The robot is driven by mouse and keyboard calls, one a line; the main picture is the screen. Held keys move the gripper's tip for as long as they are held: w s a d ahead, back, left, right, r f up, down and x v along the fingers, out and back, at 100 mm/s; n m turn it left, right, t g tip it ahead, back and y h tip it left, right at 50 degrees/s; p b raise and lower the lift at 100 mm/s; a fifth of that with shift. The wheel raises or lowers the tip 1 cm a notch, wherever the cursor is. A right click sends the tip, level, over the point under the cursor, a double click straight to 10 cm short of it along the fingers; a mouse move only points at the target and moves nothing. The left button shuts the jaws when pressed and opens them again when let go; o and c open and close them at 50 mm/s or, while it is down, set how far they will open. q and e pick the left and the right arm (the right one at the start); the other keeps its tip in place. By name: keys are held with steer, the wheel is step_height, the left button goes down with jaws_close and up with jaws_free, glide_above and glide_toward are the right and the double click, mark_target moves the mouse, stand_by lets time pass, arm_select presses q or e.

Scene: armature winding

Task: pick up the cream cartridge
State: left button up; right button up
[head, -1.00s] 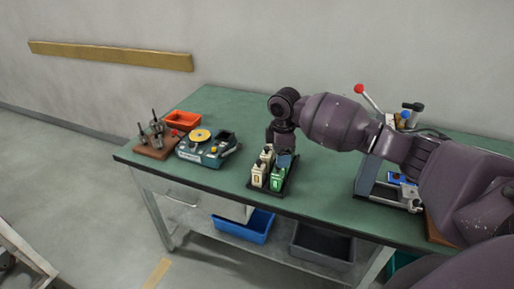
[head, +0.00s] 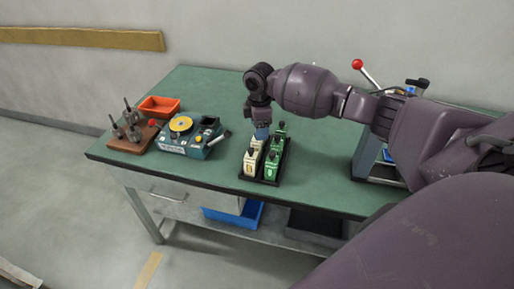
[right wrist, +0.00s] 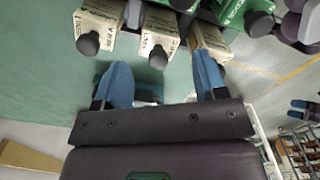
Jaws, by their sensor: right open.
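Cream cartridges (head: 251,160) stand in a row on the left side of a black tray (head: 271,182), with green cartridges (head: 272,164) in the row to their right. My right gripper (head: 262,132) points down over the back part of the cream row. In the right wrist view its two blue fingers (right wrist: 162,68) are spread and empty. A middle cream cartridge (right wrist: 159,32) with a dark round knob shows between and just beyond the fingertips. Other cream cartridges show on either side of it. I cannot tell the exact gap to it. My left gripper is not in view.
On the green table (head: 310,185), a teal device with a yellow disc (head: 181,124), a brown block with metal posts (head: 132,138) and an orange bin (head: 159,107) stand left. A red-knobbed lever press (head: 368,150) stands right. A blue bin (head: 235,215) sits below.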

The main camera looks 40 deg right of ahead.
mark_target(257, 145)
steer(key=f, duration=0.5)
steer(key=shift+w+a+b, duration=0.15)
steer(key=shift+w+b, duration=0.1)
steer(key=shift+b, duration=0.1)
steer(key=c, duration=0.6)
